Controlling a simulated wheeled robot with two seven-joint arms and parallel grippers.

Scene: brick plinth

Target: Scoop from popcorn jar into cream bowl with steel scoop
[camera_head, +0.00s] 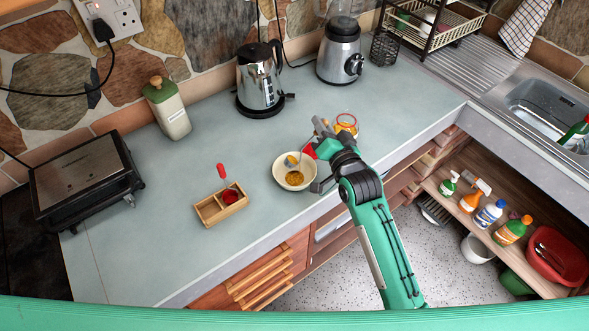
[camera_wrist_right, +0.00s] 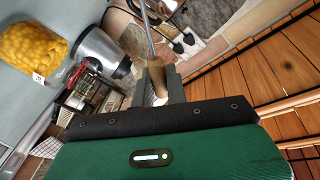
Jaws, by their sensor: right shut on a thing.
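The cream bowl (camera_head: 283,181) stands on the worktop with yellow-orange kernels inside. My right gripper (camera_head: 317,158) is just right of the bowl, shut on the steel scoop. The wrist view shows the scoop's brown handle between the fingers (camera_wrist_right: 157,84) and its thin steel shaft (camera_wrist_right: 148,28) running up out of frame. The scoop's head (camera_head: 292,160) seems to be over the bowl; its load is too small to tell. The popcorn jar (camera_head: 346,125) stands behind my gripper, partly hidden; it also shows full of yellow kernels in the wrist view (camera_wrist_right: 33,52). My left gripper is not in view.
A divided wooden box (camera_head: 208,212) with red contents sits left of the bowl. A kettle (camera_head: 260,78), blender (camera_head: 341,50), green-topped canister (camera_head: 167,107) and black grill (camera_head: 87,180) stand farther back or left. The worktop between them is clear.

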